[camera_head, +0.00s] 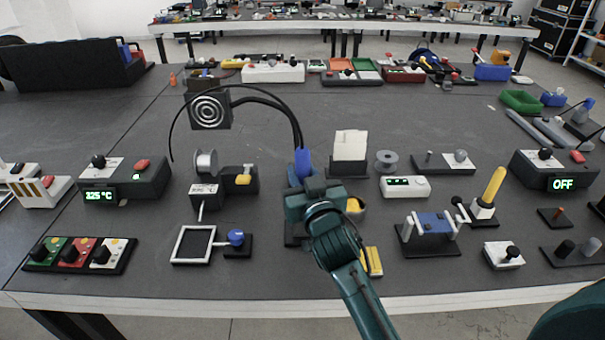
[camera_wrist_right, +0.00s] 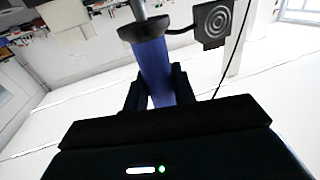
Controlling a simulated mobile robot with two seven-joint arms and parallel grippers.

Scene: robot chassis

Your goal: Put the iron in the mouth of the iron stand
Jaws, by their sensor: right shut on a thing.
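The iron has a blue handle (camera_head: 303,162) that rises above my right gripper (camera_head: 303,185) in the head view. In the right wrist view the blue handle (camera_wrist_right: 155,72) lies between the fingers of my right gripper (camera_wrist_right: 157,95), which is shut on it. A black collar and a grey metal shaft show beyond the handle there. A dark stand base (camera_head: 294,236) shows partly below the gripper in the head view. My gripper and arm hide most of the stand and its mouth, so I cannot tell whether the iron's tip touches it. My left gripper is not in view.
A yellow sponge-like part (camera_head: 355,206) sits right of the gripper. A 325 °C station (camera_head: 135,178), a solder spool holder (camera_head: 222,180) and a square frame (camera_head: 194,244) are at left. Black cables arch behind the gripper.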

